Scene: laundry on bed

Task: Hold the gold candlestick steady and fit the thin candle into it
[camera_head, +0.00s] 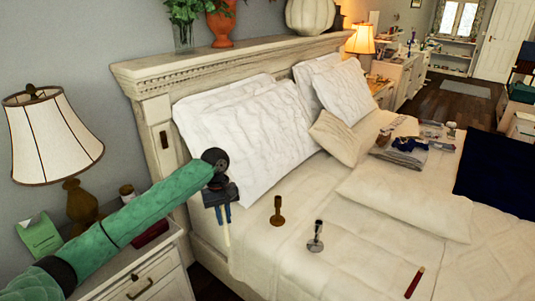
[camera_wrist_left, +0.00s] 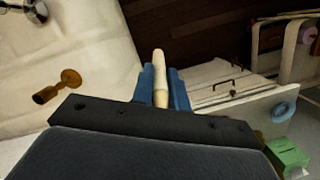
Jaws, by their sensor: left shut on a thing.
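The gold candlestick (camera_head: 277,211) stands upright on the bed near its left edge. It also shows at the left of the left wrist view (camera_wrist_left: 58,88). My left gripper (camera_head: 224,211) is shut on the thin candle (camera_head: 227,237), a cream stick that hangs below the blue fingers beside the bed's edge. In the left wrist view the candle (camera_wrist_left: 159,68) sticks out between the blue fingertips (camera_wrist_left: 163,88). The candle is apart from the gold candlestick, to its left in the head view. My right gripper is not in view.
A silver candlestick (camera_head: 316,236) stands right of the gold one. A dark red candle (camera_head: 414,282) lies farther right on the bed (camera_head: 370,250). Pillows (camera_head: 250,130) and folded clothes (camera_head: 404,151) lie behind. A nightstand (camera_head: 150,275) with a lamp (camera_head: 50,140) is at left.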

